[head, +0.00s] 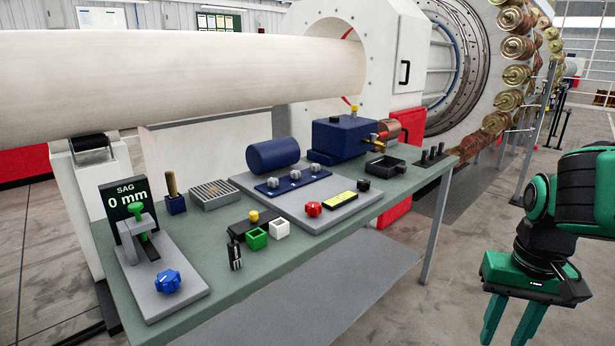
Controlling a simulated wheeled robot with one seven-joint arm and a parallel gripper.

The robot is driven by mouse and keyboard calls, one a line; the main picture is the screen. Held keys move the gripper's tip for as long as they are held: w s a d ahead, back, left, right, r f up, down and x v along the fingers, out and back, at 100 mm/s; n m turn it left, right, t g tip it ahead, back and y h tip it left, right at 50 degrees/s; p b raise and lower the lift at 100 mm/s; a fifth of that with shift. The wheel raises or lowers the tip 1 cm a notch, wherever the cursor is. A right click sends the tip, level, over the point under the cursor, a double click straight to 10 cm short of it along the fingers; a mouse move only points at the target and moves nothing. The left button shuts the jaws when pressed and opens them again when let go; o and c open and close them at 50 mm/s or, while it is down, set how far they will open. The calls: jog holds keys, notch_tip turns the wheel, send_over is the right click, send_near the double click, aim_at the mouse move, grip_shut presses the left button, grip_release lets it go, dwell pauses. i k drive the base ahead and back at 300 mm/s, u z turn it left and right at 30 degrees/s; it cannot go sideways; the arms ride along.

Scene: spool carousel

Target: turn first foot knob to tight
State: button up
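Several knobs stand on the green bench (375,222), and I see no label marking one as the first foot knob. Three small grey knobs sit in a row on a dark blue strip (283,184): a left one (272,183), a middle one (295,174) and a right one (315,167). A red knob (313,208) and a small black knob (363,185) are on the grey plate in front. A blue knob (167,281) is on the left plate. Their settings are too small to read. My gripper (511,325) is open and empty, pointing down, right of the bench.
A "SAG 0 mm" display (126,197) stands at the left. A dark blue cylinder (273,155), a blue box (342,138) and small green (257,239) and white (279,229) blocks are on the bench. A large pale pipe (180,80) runs behind. Floor between bench and gripper is clear.

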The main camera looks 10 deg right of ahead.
aim_at(272, 182)
jog(key=z, duration=0.1)
jog(key=i, duration=1)
jog(key=u, duration=0.05)
